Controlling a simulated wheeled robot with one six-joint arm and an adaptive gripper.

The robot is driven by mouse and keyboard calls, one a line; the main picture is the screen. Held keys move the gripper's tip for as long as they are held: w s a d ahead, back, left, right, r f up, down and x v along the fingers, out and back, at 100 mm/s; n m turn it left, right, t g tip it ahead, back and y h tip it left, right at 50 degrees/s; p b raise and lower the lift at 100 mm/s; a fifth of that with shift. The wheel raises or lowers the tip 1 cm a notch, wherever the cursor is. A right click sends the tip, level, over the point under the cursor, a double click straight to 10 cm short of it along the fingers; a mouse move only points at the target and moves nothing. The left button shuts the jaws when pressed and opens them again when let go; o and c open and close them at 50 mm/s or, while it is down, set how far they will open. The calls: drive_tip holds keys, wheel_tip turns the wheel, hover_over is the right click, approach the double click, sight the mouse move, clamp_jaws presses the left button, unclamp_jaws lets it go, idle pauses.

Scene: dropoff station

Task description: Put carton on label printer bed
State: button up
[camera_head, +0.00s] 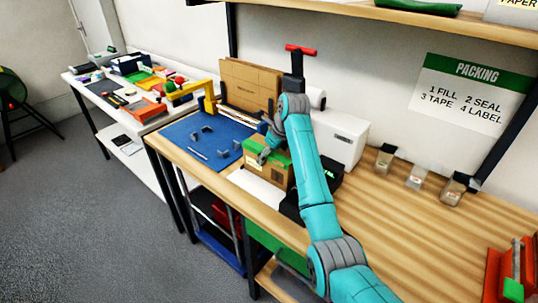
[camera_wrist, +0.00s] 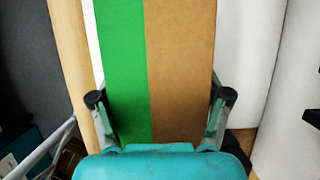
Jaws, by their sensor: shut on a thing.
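A brown carton (camera_head: 267,172) with a green stripe is at the middle of the bench in the head view. In the wrist view the carton (camera_wrist: 180,60) fills the space between the fingers of my gripper (camera_wrist: 160,98), which is shut on its sides. In the head view my gripper (camera_head: 266,148) is at the carton's top, partly hidden by my arm. A flat white surface (camera_head: 256,188) lies in front of and below the carton; I cannot tell whether they touch. A white boxy machine (camera_head: 342,138) stands behind my arm. I cannot tell which part is the label printer bed.
A blue mat (camera_head: 207,140) with small grey parts lies to the left. Brown cardboard sheets (camera_head: 249,84) stand behind. Several small bins, one of them here (camera_head: 418,177), stand at the right. Bare wooden bench (camera_head: 410,225) is free in front of them.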

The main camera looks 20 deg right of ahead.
drive_tip(key=shift+f, duration=0.1)
drive_tip(key=o, duration=1.6)
